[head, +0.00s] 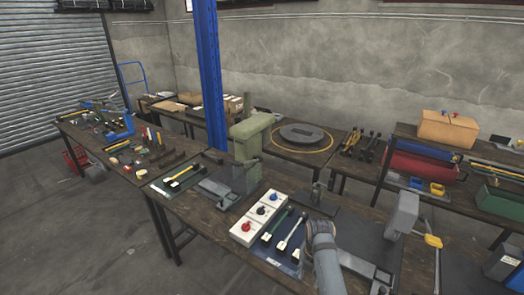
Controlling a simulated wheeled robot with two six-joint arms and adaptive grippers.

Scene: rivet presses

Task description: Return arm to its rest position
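My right arm comes in from the bottom edge, and my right gripper (313,243) is over the workbench (208,214), at the right edge of a dark tool mat (270,253). Its fingers are too small and hidden to tell whether they are open or shut. My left gripper is out of view. A green rivet press (250,150) stands on the bench ahead. A grey press (401,216) with a yellow handle (432,241) stands to the right of my gripper.
A white button box (262,214) with red, black and blue buttons stands left of my gripper. A small dark fixture (318,192) is beyond it. A blue post (209,75) rises behind the bench. Shelves with a cardboard box (447,130) stand at the right. The floor at left is mostly clear.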

